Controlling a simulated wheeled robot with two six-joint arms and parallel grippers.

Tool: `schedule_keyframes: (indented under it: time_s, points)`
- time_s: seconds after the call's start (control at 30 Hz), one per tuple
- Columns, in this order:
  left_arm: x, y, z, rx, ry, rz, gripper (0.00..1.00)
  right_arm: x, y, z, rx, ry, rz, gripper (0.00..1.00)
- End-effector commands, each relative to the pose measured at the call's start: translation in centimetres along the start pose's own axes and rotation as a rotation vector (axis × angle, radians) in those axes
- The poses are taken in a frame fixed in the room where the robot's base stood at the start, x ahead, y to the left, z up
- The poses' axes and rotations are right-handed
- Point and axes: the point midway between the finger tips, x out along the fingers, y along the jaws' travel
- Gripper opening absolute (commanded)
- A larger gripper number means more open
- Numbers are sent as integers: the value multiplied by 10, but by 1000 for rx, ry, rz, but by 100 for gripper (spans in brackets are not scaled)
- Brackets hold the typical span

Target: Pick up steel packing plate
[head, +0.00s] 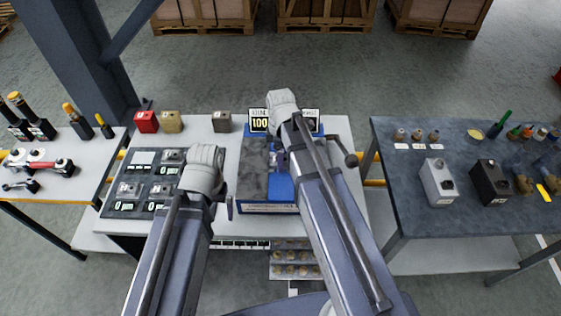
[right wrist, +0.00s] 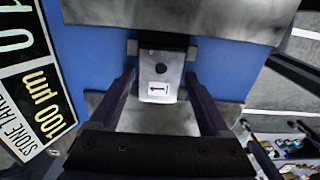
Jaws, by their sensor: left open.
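In the right wrist view a small grey metal plate (right wrist: 160,70) with a dark hole and a "1" label stands against a blue surface; it looks like the steel packing plate. My right gripper (right wrist: 162,80) has one finger on each side of it, with narrow gaps showing. It looks open around the plate, not clamped. My left gripper (head: 229,207) is open and empty, over the bench between the dark panel and the machine.
A dark panel with displays (head: 140,190) lies left of the machine. Red, tan and grey blocks (head: 171,122) stand behind it. A "100" sign (head: 260,120) stands at the machine's back. Side tables hold tools (head: 50,165) at left and boxes (head: 438,180) at right.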

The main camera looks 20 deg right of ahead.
Motion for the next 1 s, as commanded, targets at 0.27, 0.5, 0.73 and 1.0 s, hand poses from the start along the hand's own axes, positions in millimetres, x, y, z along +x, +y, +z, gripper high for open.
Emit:
schedule_keyframes:
  time_s: [0.27, 0.5, 0.73, 1.0]
  points:
    - [0, 0, 0, 0, 0, 0, 100, 0, 0, 0, 0, 0, 0, 48]
    - [0, 0, 0, 0, 0, 0, 100, 0, 0, 0, 0, 0, 0, 21]
    - [0, 0, 0, 0, 0, 0, 100, 0, 0, 0, 0, 0, 0, 0]
    - [0, 0, 0, 0, 0, 0, 100, 0, 0, 0, 0, 0, 0, 0]
